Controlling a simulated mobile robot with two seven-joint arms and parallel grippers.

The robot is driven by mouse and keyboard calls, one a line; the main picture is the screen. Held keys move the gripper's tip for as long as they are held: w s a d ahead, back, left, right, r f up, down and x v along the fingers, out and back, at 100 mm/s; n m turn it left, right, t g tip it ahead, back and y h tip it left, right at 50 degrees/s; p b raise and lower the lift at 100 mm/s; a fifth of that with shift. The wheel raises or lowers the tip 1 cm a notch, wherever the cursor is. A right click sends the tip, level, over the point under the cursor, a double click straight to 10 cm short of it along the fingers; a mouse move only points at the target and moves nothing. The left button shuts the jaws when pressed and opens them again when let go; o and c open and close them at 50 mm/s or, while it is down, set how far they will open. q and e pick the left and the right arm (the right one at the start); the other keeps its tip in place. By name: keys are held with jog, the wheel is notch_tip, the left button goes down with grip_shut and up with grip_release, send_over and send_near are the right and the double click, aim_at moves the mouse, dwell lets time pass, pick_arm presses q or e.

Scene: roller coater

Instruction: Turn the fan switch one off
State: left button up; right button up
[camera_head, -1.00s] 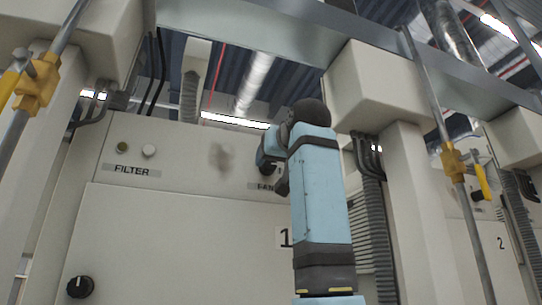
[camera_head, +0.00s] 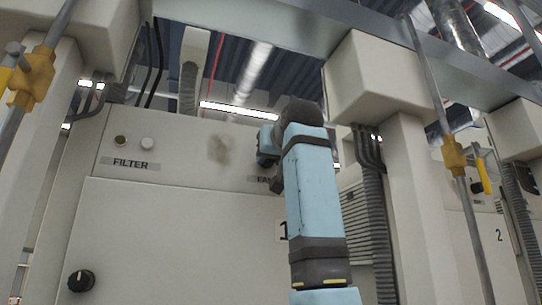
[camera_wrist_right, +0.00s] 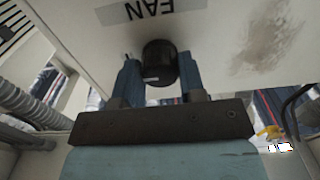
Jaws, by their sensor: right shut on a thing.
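The fan switch is a black round knob (camera_wrist_right: 159,62) on the cream panel, beside the FAN label (camera_wrist_right: 150,10), which appears upside down in the right wrist view. My right gripper (camera_wrist_right: 158,72) is shut on this knob, with one blue finger on each side of it. A small light mark shows on the knob's edge. In the head view my right gripper (camera_head: 268,158) is at the panel just above the partly covered FAN label (camera_head: 263,179); my forearm and hand hide the knob there. My left gripper is not in view.
To the left on the panel are a FILTER label (camera_head: 130,163) with two small round buttons above it, and a black knob (camera_head: 81,281) lower down. A cream post (camera_head: 415,200) and a pipe with a yellow clamp (camera_head: 454,157) stand right of my arm.

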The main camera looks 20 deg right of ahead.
jog(key=shift+n, duration=8.9)
jog(key=o, duration=0.9)
jog(key=shift+s, duration=0.15)
